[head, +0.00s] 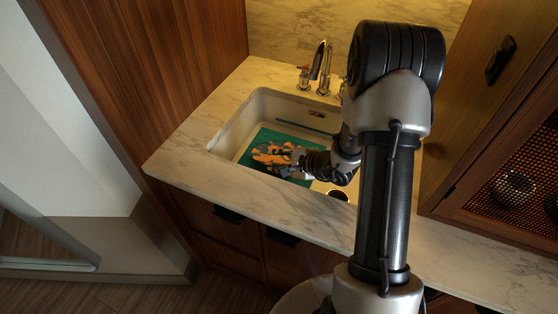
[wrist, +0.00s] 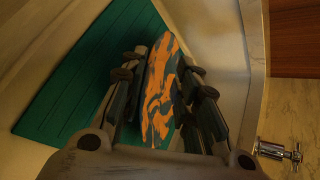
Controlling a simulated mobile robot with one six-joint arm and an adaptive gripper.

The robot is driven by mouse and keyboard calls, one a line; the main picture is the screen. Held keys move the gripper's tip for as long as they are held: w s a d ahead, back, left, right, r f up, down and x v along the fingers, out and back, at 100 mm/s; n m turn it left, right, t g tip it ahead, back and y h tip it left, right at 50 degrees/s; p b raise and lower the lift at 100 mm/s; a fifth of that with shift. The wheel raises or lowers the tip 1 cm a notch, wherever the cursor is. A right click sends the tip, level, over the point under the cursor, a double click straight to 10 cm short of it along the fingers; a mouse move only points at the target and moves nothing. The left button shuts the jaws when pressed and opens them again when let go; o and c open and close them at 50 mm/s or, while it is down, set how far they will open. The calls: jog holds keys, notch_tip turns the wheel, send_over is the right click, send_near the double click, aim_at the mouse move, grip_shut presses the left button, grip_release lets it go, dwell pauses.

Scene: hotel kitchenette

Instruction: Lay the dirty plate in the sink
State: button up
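The dirty plate (head: 270,154), orange with dark patches, is in the sink (head: 227,143) over a green mat (head: 248,148). My gripper (head: 298,160) is down in the sink at the plate's right edge in the head view. In the wrist view the plate (wrist: 162,90) sits between the two fingers of my gripper (wrist: 162,78). The fingers are apart, with a dark gap between the left finger and the plate. The green mat (wrist: 85,60) lies to the left. Whether the plate rests fully on the mat is hidden.
A tap (head: 322,68) stands behind the sink. A marble counter (head: 195,165) surrounds it. A wooden panel (head: 160,60) rises at the left, and a cabinet (head: 500,150) with a mesh front is at the right. The sink walls are close around my gripper.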

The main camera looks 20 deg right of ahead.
jog(key=v, duration=1.2)
dwell(0.6)
